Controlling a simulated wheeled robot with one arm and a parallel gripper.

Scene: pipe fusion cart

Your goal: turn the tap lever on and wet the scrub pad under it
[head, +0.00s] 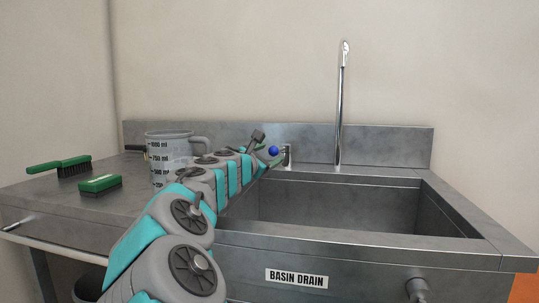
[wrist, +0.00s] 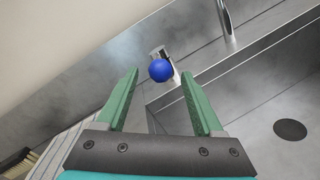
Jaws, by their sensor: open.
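The tap lever ends in a blue ball (head: 274,151). In the wrist view the ball (wrist: 160,70) appears between my fingertips, with its metal mount behind it; I cannot tell whether the fingers touch it. My gripper (wrist: 160,76) is open with green fingers; in the head view its tip (head: 271,160) is mostly hidden by my arm. The tall tap spout (head: 339,115) stands right of the lever, and its lower part (wrist: 225,20) shows in the wrist view. No water shows.
The steel basin (head: 400,237) looks empty, with a dark drain (wrist: 290,129). A raised backsplash (head: 390,145) runs behind.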

